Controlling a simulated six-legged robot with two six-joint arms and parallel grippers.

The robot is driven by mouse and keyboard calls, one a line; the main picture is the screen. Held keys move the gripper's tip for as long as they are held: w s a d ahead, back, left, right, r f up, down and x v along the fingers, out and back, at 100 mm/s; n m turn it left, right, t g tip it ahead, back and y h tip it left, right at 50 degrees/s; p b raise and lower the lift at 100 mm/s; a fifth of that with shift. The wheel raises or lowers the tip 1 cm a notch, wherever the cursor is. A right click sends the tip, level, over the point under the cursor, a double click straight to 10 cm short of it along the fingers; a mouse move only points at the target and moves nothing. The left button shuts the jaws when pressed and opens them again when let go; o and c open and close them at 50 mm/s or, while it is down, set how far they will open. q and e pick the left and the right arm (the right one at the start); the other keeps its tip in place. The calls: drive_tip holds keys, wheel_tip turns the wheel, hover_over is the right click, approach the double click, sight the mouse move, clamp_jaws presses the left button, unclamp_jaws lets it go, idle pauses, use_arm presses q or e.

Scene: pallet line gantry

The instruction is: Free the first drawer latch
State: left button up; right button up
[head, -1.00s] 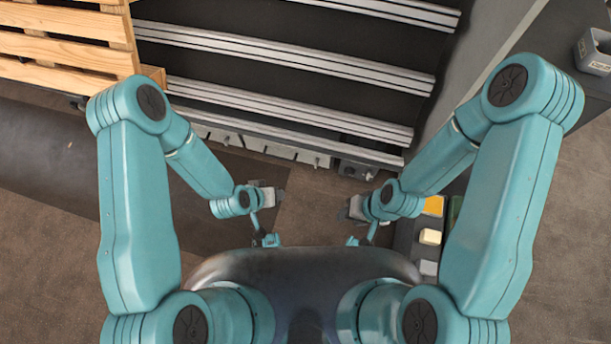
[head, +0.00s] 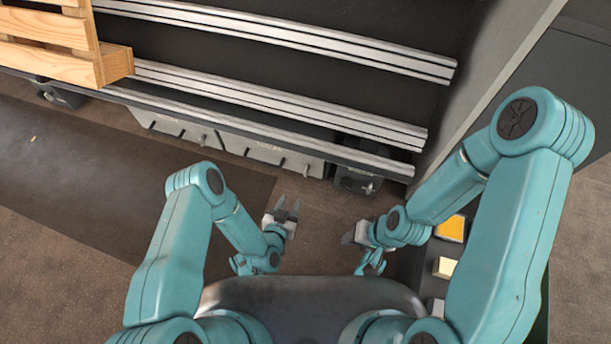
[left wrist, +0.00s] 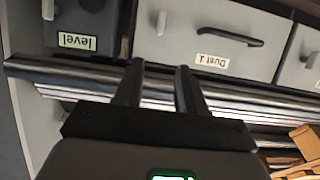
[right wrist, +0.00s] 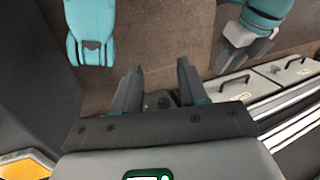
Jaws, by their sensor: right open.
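A grey drawer front labelled "Dust 1" (left wrist: 205,30) shows in the left wrist view, with a dark handle (left wrist: 228,37) and a small pale latch-like tab (left wrist: 162,22) beside it. In the head view, the drawer front (head: 262,152) sits under the lowest rail. My left gripper (head: 287,206) is open and empty in front of it, apart from it. Its two fingers (left wrist: 158,75) point toward the drawers in the left wrist view. My right gripper (head: 350,234) is open and empty, farther right; its fingers also show in the right wrist view (right wrist: 157,75).
A dark box labelled "level" (left wrist: 85,25) adjoins the drawer; it shows in the head view (head: 357,178). Another drawer (head: 175,126) lies left. Silver rails (head: 280,100) run above, with a wooden pallet (head: 60,50). A yellow-topped block (head: 451,228) stands right. Floor between the grippers is clear.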

use_arm(q)
drive_tip(key=b+x, duration=0.7)
drive_tip(key=x, duration=0.9)
use_arm(e)
drive_tip(key=w+f+t, duration=0.2)
drive_tip(key=w+f, duration=0.2)
drive_tip(key=f, duration=0.3)
drive_tip(key=shift+w+d+f, duration=0.3)
drive_tip(key=shift+w+d, duration=0.05)
drive_tip(key=shift+w, duration=0.05)
use_arm(q)
drive_tip(key=shift+f, duration=0.1)
clamp_jaws()
